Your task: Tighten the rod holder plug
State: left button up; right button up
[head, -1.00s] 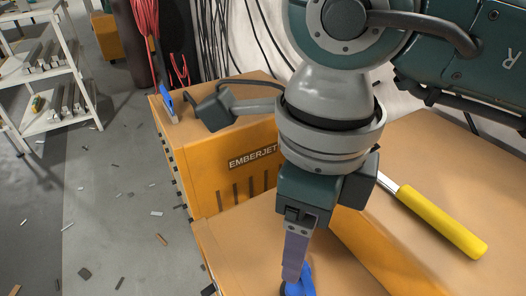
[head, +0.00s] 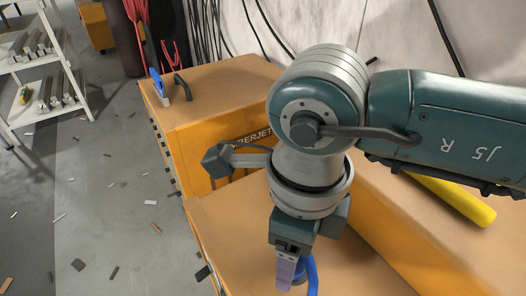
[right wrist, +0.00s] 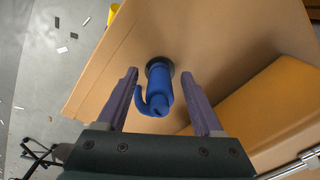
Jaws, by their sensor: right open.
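A blue plug-like piece (right wrist: 160,88) with a curved side hook stands on a dark round base on the tan top, in the right wrist view; I take it for the rod holder plug. In the head view it shows at the bottom edge (head: 311,276), partly hidden by my right gripper (head: 286,274). In the right wrist view my right gripper (right wrist: 159,76) is open, with one purple finger on each side of the blue piece and a visible gap to each. My left gripper is in neither view.
An orange cabinet (head: 185,139) with a tan top stands behind, carrying a small blue-handled item (head: 157,82) and a dark handle. A yellow cylindrical grip (head: 455,199) lies to the right, partly behind my arm. Scraps litter the grey floor at left.

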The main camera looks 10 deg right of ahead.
grip_shut()
dwell(0.9)
